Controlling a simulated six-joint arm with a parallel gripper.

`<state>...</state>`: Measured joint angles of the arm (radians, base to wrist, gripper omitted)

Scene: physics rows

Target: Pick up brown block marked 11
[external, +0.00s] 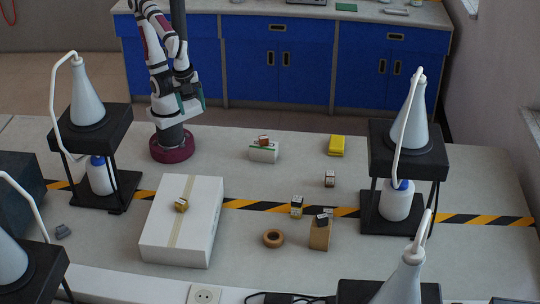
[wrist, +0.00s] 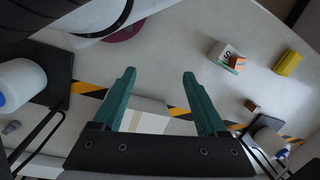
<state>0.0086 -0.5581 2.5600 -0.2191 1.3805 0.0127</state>
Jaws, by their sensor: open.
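Several small blocks with labels are in view, and I cannot read a number 11 on any of them. A brown block (external: 330,178) lies on the table right of centre; it also shows in the wrist view (wrist: 251,105). A reddish-brown block (external: 263,140) sits on a small white box (external: 264,153); the wrist view shows it too (wrist: 237,63). My gripper (wrist: 159,75), with teal fingers, is open and empty. In the external view it is raised above the back of the table, left of these blocks.
A large white box (external: 150,235) bears a golden block (external: 181,205). Black stands (external: 405,150) with flasks flank the table.

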